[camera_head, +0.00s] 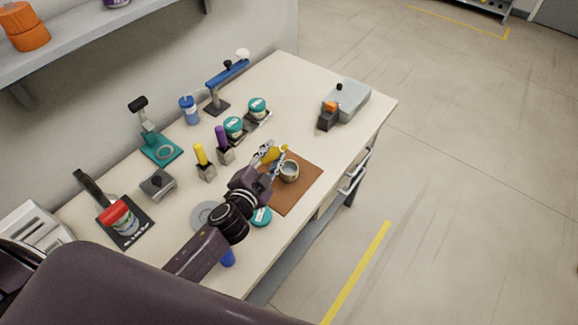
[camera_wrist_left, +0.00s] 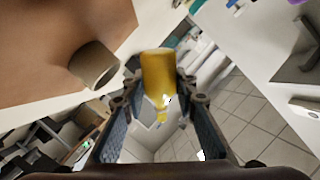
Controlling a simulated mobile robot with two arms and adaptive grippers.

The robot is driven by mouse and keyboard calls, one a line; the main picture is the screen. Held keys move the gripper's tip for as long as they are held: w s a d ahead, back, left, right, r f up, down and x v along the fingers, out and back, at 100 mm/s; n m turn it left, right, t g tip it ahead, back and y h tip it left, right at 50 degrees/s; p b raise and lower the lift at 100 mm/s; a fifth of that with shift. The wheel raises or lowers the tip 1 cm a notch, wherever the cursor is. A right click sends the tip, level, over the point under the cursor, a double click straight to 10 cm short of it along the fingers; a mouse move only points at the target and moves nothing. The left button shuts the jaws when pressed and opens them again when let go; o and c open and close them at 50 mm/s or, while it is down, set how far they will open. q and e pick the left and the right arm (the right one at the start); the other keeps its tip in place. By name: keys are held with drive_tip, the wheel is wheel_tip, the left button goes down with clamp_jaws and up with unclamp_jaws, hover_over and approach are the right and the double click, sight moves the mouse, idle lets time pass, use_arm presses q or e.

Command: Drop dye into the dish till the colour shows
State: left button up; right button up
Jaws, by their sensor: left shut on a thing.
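My left gripper (camera_head: 272,157) is shut on a yellow dropper bottle (camera_wrist_left: 157,72), held between both fingers in the left wrist view. In the head view, the yellow of the bottle (camera_head: 268,155) shows partly behind the fingers. A small grey round dish (camera_head: 289,172) stands on a brown mat (camera_head: 299,192), just right of the gripper. The dish (camera_wrist_left: 94,65) also shows in the left wrist view, left of the bottle and apart from it. The dish's inside is too small to read for colour. My right gripper is not in view.
Yellow-topped (camera_head: 201,156) and purple-topped (camera_head: 221,138) items stand in holders left of the gripper. Teal-lidded jars (camera_head: 257,107) stand behind. A grey device (camera_head: 350,100) sits at the back right.

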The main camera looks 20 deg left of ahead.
use_arm(q)
drive_tip(key=shift+a+f+m+y+p, duration=0.15)
drive_tip(key=shift+m+y+p, duration=0.15)
drive_tip(key=shift+m+p, duration=0.15)
idle(1.5)
drive_tip(key=shift+a+r+m+y+p, duration=0.2)
drive_tip(key=shift+m+y+p, duration=0.1)
drive_tip(key=shift+m+p, duration=0.5)
idle(1.7)
drive_tip(key=shift+f+m+g+y+p, duration=0.4)
drive_tip(key=shift+f+m+y+p, duration=0.15)
drive_tip(key=shift+m, duration=0.3)
idle(2.7)
